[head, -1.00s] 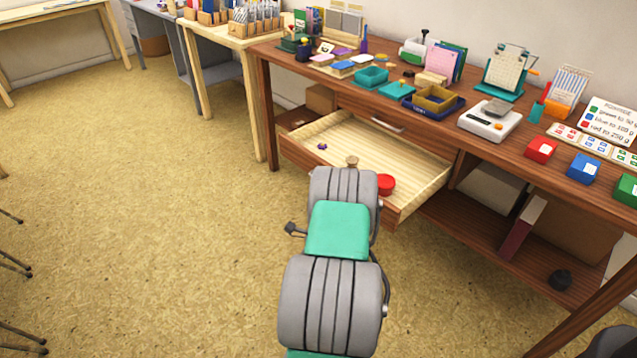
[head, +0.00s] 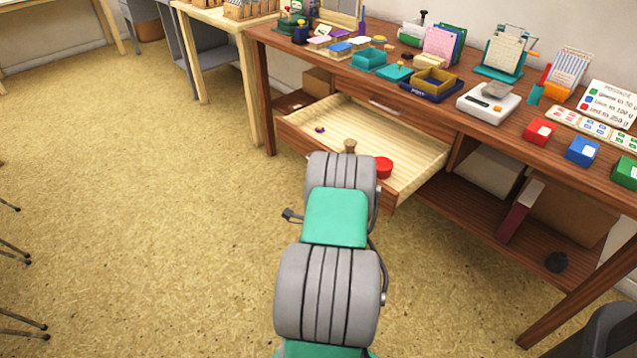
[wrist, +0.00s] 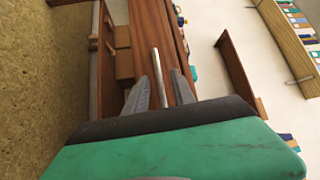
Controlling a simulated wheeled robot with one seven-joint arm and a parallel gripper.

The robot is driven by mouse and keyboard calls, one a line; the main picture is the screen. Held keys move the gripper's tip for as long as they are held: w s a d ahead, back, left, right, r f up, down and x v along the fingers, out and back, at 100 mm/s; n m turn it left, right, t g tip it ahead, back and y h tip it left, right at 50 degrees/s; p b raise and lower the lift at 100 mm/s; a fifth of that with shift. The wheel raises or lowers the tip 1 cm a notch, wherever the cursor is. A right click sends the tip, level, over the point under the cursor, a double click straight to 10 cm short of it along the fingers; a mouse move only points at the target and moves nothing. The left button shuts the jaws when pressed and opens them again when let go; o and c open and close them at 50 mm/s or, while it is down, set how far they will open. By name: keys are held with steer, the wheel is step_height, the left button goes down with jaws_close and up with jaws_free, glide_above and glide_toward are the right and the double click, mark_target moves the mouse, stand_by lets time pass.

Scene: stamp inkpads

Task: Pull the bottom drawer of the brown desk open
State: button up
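The brown desk (head: 470,118) stands across the right of the head view. Its bottom drawer (head: 415,145) is pulled well out, with its pale wooden inside showing. A closed upper drawer with a silver handle (head: 387,108) sits just above it, under the desktop. In the wrist view, my gripper (wrist: 161,72) has its two grey fingers apart, one on each side of a metal bar handle (wrist: 158,75) on a brown drawer front (wrist: 142,45). Small gaps show between fingers and bar. In the head view, my arm hides the gripper and the near drawer front.
The drawer holds a red round tin (head: 384,167), a small purple item (head: 320,129) and a brown knob-like piece (head: 350,146). A lower shelf (head: 480,217) holds a maroon binder (head: 520,211). The desktop is crowded. Open floor (head: 150,220) lies left of my arm.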

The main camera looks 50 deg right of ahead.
steer(key=b+v, duration=0.2)
steer(key=v, duration=0.4)
steer(key=shift+s+a+b, duration=0.2)
steer(key=shift+a+b, duration=0.1)
steer(key=shift+a, duration=0.05)
steer(key=shift+f, duration=0.15)
